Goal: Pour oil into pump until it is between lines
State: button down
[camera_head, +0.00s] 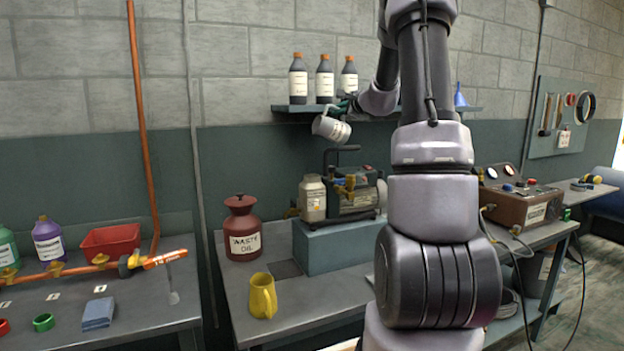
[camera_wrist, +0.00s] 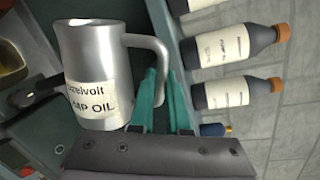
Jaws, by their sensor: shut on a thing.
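A silver metal jug (camera_head: 331,128) with a label is held in the air, tilted to the left, above the pump (camera_head: 354,190). In the wrist view the jug (camera_wrist: 92,70) shows a label ending in "MP OIL". My gripper (camera_head: 347,104) has its green fingers (camera_wrist: 158,88) shut on the jug's handle. The pump stands on a blue-grey block (camera_head: 335,246) on the bench, with its black handle below the jug. No stream of oil shows, and I cannot make out the oil level or the lines.
Several dark bottles with orange caps, such as one (camera_head: 298,80), stand on the wall shelf close behind my gripper. A cream jar (camera_head: 312,198) is beside the pump. A red waste oil can (camera_head: 242,228) and a yellow mug (camera_head: 263,296) are on the bench at left.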

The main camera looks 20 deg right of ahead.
jog(key=shift+a+n, duration=0.35)
jog(key=shift+n, duration=0.05)
jog(key=shift+d+p, duration=0.55)
jog(key=shift+d, duration=0.25)
dwell(0.8)
jog(key=shift+s+a+n+p, duration=0.1)
jog(key=shift+a+n+p, duration=0.4)
jog(key=shift+n+p, duration=0.1)
dwell(2.0)
jog(key=shift+s+d+m, duration=0.1)
jog(key=shift+d+m, duration=0.7)
jog(key=shift+d, duration=0.3)
jog(key=shift+d+m, duration=0.25)
jog(key=shift+m, duration=0.25)
jog(key=shift+a, duration=0.15)
